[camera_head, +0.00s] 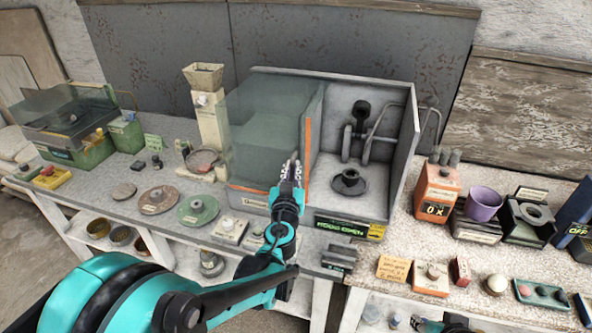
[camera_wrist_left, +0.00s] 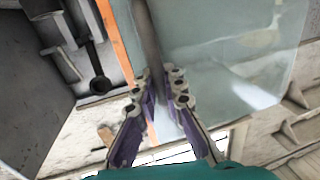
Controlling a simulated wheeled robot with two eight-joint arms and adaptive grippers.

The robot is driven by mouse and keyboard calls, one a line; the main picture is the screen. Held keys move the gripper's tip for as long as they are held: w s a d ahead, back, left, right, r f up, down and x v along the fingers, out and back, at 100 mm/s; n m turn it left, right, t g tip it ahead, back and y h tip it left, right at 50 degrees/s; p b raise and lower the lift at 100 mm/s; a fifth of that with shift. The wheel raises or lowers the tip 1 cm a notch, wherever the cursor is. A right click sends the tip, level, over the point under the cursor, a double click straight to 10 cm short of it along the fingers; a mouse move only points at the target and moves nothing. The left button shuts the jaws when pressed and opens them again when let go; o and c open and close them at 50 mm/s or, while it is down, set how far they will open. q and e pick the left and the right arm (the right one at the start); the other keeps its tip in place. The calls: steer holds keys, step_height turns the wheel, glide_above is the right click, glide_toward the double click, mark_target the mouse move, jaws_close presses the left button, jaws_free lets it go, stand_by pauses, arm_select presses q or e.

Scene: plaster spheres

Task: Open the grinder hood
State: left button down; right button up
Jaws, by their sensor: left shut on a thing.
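The grinder hood is a grey box (camera_head: 405,150) on the bench with a clear glass door (camera_head: 262,135) edged by an orange strip (camera_head: 307,140). The door covers the left part. The right part is uncovered, showing a dark round grinder piece (camera_head: 349,182) and a bent metal arm inside. A sign (camera_head: 341,226) at its front seems to read "HOOD OPEN". My left gripper (camera_head: 291,170) is at the door's right edge. In the left wrist view, its fingers (camera_wrist_left: 160,92) are shut on the grey bar handle (camera_wrist_left: 147,35) beside the orange strip (camera_wrist_left: 117,45).
Left of the hood stand a tall beige funnel device (camera_head: 205,110), green (camera_head: 197,209) and brown (camera_head: 158,199) discs, and a green box with a dark lid (camera_head: 65,115). An orange box (camera_head: 436,190) and purple cup (camera_head: 483,204) stand close on the right. Small items line the front edge.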

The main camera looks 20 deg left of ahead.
arm_select(q)
steer(key=c, duration=1.6)
jaws_free()
steer(key=s, duration=0.4)
steer(key=s+d, duration=0.1)
steer(key=s, duration=0.3)
steer(key=s+d, duration=0.1)
steer(key=s, duration=0.2)
steer(key=shift+s+d, duration=0.2)
steer(key=shift+s, duration=0.2)
steer(key=shift+a, duration=0.1)
